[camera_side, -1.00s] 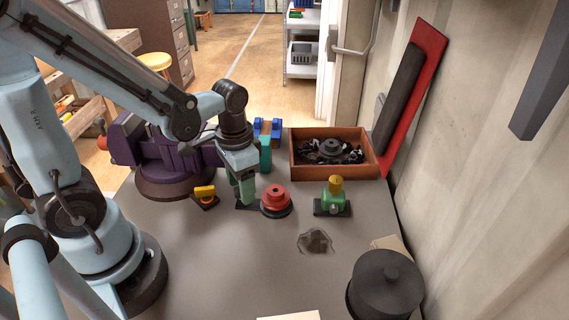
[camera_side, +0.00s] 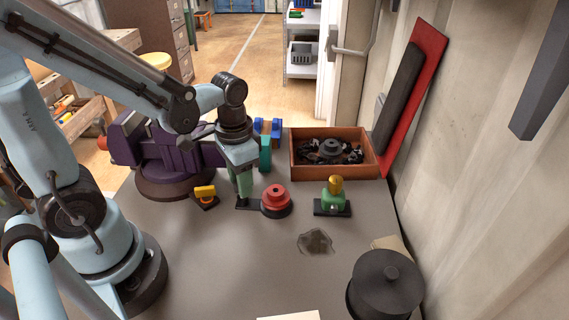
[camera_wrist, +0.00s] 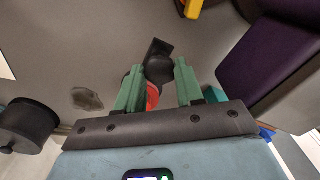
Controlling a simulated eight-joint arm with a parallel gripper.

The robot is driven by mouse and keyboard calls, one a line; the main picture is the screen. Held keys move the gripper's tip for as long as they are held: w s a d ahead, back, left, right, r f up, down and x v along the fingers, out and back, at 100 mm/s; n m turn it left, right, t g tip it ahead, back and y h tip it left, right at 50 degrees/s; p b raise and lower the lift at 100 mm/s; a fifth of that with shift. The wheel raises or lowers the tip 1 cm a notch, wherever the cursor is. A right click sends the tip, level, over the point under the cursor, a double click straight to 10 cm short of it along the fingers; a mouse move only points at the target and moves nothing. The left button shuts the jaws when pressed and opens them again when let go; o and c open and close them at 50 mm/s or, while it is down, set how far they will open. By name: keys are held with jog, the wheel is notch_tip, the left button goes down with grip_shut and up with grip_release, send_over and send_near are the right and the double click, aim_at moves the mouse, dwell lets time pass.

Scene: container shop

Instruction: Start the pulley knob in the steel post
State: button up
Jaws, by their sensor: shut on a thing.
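My gripper (camera_side: 243,197) points down at the middle of the table, its green fingers spaced apart around a dark rounded piece. In the wrist view this dark piece, apparently the pulley knob (camera_wrist: 160,70), fills the gap between the fingertips (camera_wrist: 159,74). A dark flat plate (camera_side: 247,206) lies just under the fingertips; it also shows in the wrist view (camera_wrist: 157,48). A steel post on it cannot be made out, and whether the knob touches anything is hidden. A red stepped pulley (camera_side: 275,198) stands on a dark base close to the right of the fingers.
A green fitting with a yellow top (camera_side: 334,198) stands further right. A yellow piece on a dark base (camera_side: 205,194) and a purple vise (camera_side: 175,160) are left. A brown tray of dark parts (camera_side: 365,173) is behind. A black lidded pot (camera_side: 385,288) stands front right.

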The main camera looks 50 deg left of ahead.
jog(key=shift+r, duration=1.75)
jog(key=shift+w+d+r, duration=0.15)
jog(key=shift+w+d, duration=2.4)
jog(key=shift+f, duration=1.3)
jog(key=m, duration=0.3)
jog(key=shift+m, duration=0.4)
jog(key=m, duration=0.4)
jog(key=shift+m, duration=0.7)
